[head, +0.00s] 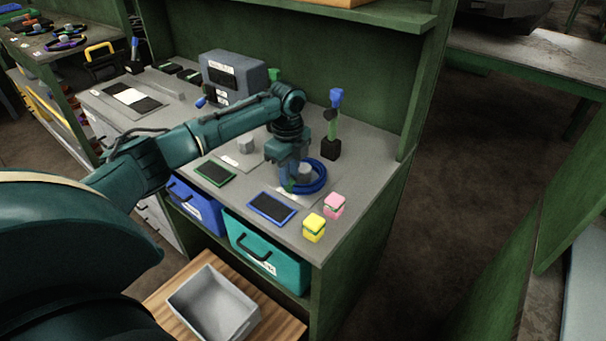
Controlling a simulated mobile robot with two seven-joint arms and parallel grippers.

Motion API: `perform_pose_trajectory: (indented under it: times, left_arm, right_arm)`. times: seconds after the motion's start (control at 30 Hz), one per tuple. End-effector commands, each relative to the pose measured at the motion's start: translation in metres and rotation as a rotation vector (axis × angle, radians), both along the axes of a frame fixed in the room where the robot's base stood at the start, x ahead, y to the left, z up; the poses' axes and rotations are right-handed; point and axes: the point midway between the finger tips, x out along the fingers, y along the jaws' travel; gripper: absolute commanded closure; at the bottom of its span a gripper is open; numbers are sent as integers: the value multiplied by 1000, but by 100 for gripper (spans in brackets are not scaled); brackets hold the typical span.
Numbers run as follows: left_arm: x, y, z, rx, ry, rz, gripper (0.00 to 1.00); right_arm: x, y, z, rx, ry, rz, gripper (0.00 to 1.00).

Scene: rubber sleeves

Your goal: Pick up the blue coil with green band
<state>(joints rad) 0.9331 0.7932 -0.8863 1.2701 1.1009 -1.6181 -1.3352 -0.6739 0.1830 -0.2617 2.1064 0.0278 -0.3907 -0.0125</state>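The blue coil (321,181) lies on the grey worktop, around or beside a short grey post, near the right part of the bench. A small green patch shows at its left side, which may be its green band. My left gripper (294,178) points down at the coil's left side and hides part of it. Its fingertips are too small and overlapped to tell whether they are open or touch the coil. My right gripper is not in view.
A yellow block (314,229) and a pink block (335,206) stand in front of the coil. A blue-framed pad (272,208) and a green-framed pad (215,173) lie left. A dark stand with a blue-topped tool (331,148) is behind. An empty grey bin (207,303) sits below.

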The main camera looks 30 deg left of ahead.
Motion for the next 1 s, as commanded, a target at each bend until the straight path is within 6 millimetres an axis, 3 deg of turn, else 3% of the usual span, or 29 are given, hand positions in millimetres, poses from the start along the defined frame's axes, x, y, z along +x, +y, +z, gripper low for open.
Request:
perform_pose_trajectory:
  times: [0.1, 0.27, 0.47, 0.77, 1.0]
  left_arm:
    - [-1, 0, -19, 0, 3, 0, 78]
    - [-1, 0, -33, 0, 2, -1, 78]
    - [-1, 0, -34, 1, 0, -2, 78]
    - [-1, 0, -33, 1, 0, -1, 100]
    - [-1, 0, -33, 1, 0, -1, 100]
  right_arm:
    - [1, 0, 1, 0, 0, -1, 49]
    - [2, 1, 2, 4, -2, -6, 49]
    - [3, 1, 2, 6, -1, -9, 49]
    - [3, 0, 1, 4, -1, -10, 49]
    - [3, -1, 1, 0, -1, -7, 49]
